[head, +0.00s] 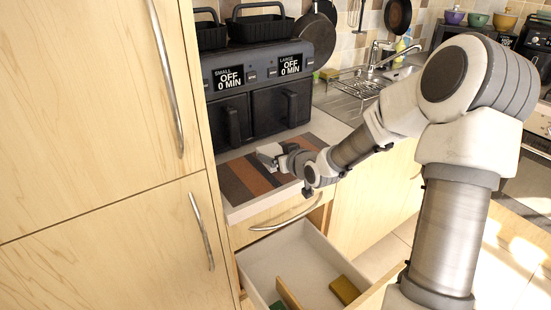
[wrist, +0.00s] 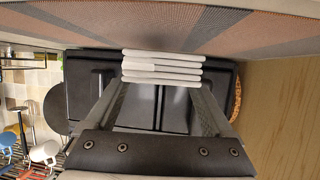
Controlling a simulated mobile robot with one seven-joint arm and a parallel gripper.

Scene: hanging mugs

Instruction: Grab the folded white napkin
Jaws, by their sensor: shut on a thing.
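The folded white napkin (wrist: 162,67) shows as a stack of several layers between the far ends of my two fingers in the wrist view. In the head view the napkin (head: 268,153) is a small pale shape at the end of my gripper (head: 281,156), over the striped placemat (head: 242,182). My gripper (wrist: 161,88) is shut on the napkin. The fingertips are partly hidden behind it. Whether the napkin still touches the placemat is hard to tell.
A black double air fryer (head: 260,95) stands behind the placemat. Below the counter a drawer (head: 265,258) is open, with a divider and a yellow item (head: 345,290) inside. A tall wooden cabinet (head: 95,130) borders the left. A sink with a dish rack (head: 358,85) lies right.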

